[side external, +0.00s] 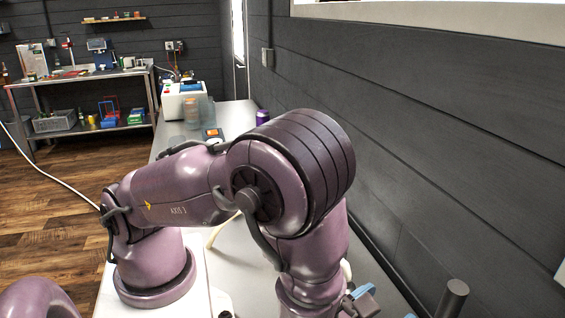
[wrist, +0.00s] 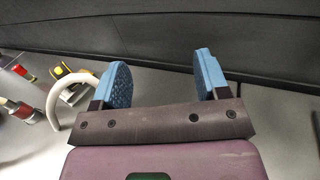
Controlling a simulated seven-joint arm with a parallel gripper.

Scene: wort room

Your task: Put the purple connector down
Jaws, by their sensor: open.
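My gripper (wrist: 161,67) is open in the wrist view, its two blue pads wide apart with nothing between them. Bare grey bench and dark wall show behind the pads. In the side view only a bit of the gripper's blue (side external: 362,292) shows at the bottom, mostly hidden behind my arm. I cannot make out a purple connector for certain. A small purple cylinder (side external: 262,117) stands far down the bench by the wall, well away from my gripper; I cannot tell if it is the connector.
Left of the gripper in the wrist view are a white curved tube (wrist: 56,98), a yellow-and-metal item (wrist: 66,77) and red-and-metal fittings (wrist: 18,108). The dark wall (wrist: 150,25) runs close behind. A white machine (side external: 185,100) stands at the bench's far end.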

